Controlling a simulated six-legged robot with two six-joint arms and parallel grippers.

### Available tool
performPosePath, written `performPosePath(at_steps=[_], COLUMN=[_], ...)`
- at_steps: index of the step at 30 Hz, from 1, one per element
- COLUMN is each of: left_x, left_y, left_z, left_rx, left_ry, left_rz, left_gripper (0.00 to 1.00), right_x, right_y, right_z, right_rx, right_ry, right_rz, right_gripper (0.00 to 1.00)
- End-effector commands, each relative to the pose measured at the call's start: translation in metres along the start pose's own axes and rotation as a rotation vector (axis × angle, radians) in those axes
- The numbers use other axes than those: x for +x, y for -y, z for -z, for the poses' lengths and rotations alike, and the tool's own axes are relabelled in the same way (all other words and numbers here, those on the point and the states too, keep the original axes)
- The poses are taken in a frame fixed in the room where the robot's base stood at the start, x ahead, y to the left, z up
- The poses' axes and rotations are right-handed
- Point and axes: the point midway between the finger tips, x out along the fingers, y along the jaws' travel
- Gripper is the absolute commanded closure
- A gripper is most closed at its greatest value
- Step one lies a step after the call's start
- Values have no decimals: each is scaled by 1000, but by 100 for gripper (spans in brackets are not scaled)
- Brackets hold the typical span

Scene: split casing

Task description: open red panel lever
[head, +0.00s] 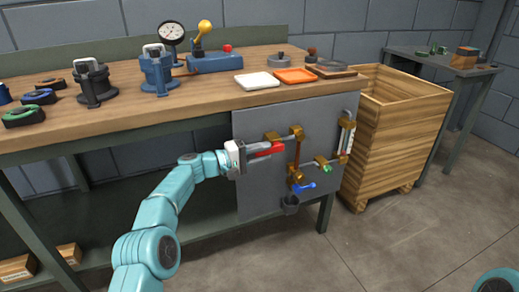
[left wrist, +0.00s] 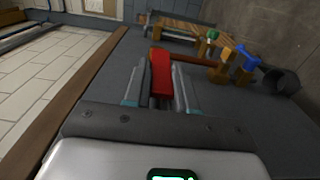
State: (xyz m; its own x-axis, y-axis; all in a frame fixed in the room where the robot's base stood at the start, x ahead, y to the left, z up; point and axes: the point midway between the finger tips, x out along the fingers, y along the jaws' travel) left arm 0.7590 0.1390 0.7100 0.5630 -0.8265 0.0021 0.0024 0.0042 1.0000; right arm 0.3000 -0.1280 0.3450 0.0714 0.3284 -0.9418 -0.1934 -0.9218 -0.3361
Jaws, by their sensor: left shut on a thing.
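The red panel lever (head: 265,150) sticks out to the left from brass fittings on the grey panel (head: 255,195) under the workbench. My left gripper (head: 258,153) is at the lever, coming in from the left. In the left wrist view the red lever (left wrist: 160,74) lies between the two fingers (left wrist: 160,92), and the gripper is shut on it. Part of the lever is hidden by the fingers. My right gripper is not in view.
A blue lever (head: 306,186) and a green handle (head: 326,169) sit on the panel near the red lever. A dark cup (head: 290,204) is low on the panel. A wooden crate (head: 398,133) stands to the right. The workbench top (head: 200,95) overhangs above.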

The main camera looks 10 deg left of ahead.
Motion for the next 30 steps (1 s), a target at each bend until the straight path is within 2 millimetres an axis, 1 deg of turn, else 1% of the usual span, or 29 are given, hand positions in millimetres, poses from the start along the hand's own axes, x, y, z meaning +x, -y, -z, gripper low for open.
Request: performPosePath(at_steps=[1,4,18,19,21,30], left_x=[3,4,4,3,3,0], left_y=[-3,-2,1,1,1,1], left_z=[0,1,1,1,1,0], left_rx=[0,1,3,3,2,3], left_ry=[2,3,10,10,9,5], left_rz=[-8,-13,-16,-15,-15,-14], left_gripper=[100,100,100,68,49,49], right_x=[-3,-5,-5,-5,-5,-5], right_y=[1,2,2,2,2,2], right_z=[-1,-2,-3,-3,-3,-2], right_rx=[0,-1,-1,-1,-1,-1], right_ry=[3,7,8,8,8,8], right_rz=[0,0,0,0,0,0], right_gripper=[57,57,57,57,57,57])
